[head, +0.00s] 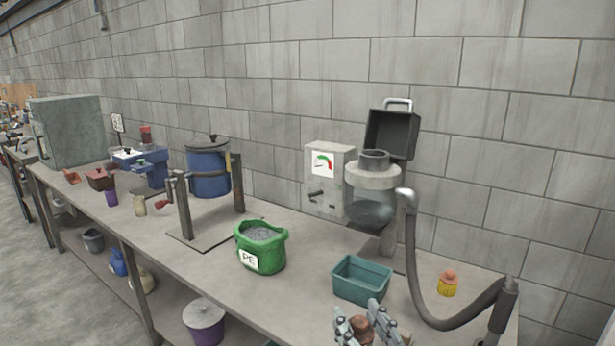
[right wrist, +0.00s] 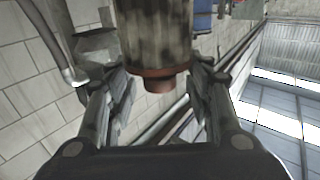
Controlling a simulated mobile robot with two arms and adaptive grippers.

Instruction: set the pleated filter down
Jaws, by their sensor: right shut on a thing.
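The pleated filter (right wrist: 158,40) is a dirty grey-brown cylinder with a rust-brown end cap and a short stub, seen in the right wrist view between the fingers. My right gripper (right wrist: 163,88) is shut on it. In the head view, my right gripper (head: 366,322) is at the bottom edge, in front of the teal bin, with a brown part of the filter (head: 361,328) between its fingers. The rest of the filter is hidden or cut off there. My left gripper is not in view.
A teal bin (head: 362,279) stands near the bench front. A green PE bag (head: 261,247) of grey pellets stands left of it. Behind is a hopper loader (head: 372,190) with an open lid and a hose (head: 418,275). A small yellow brush-like thing (head: 447,284) is at right.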

